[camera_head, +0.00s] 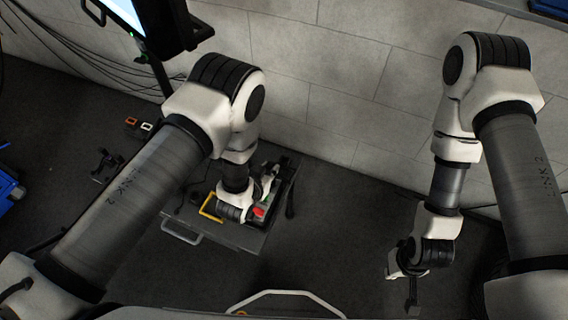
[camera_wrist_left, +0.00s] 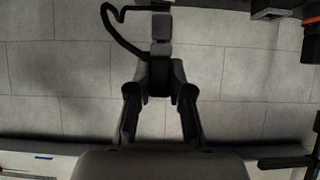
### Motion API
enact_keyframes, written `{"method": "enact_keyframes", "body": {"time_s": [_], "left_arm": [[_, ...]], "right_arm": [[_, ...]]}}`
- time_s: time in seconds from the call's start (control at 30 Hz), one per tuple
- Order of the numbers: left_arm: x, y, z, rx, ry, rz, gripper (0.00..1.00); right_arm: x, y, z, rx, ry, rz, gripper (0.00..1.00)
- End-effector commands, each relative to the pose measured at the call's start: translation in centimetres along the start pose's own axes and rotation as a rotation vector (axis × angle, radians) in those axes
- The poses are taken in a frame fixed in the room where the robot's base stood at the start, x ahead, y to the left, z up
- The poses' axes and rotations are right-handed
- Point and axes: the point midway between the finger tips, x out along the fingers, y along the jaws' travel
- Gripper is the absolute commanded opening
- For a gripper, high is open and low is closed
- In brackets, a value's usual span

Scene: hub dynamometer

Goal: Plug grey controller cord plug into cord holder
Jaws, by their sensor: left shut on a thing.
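In the left wrist view my left gripper (camera_wrist_left: 160,75) is shut on a grey plug (camera_wrist_left: 161,50). A black cord (camera_wrist_left: 108,28) loops from the plug's upper part, out to the left and back toward the gripper. In the head view my left gripper (camera_head: 266,188) is over the dark cart, and the plug is too small or hidden to make out there. My right gripper (camera_head: 411,290) hangs low over the floor at the right, away from the cart; its fingers are too small to read. I cannot pick out the cord holder with certainty in either view.
The dark cart (camera_head: 225,235) bears a yellow frame (camera_head: 209,208) and a red part (camera_head: 258,212) close to my left gripper. A monitor (camera_head: 150,22) on a stand is at the upper left. The block wall (camera_head: 340,75) runs behind. Floor between cart and right arm is clear.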

Motion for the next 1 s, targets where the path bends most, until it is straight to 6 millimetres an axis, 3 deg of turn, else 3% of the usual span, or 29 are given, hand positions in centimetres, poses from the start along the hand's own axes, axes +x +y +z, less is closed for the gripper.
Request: {"method": "enact_keyframes", "body": {"time_s": [1.0], "left_arm": [[6.2, 0.0, -3.9, 0.0, 0.001, 0.0, 0.0]], "right_arm": [[1.2, 0.0, 0.0, 0.0, 0.0, 0.0, 0.0]]}}
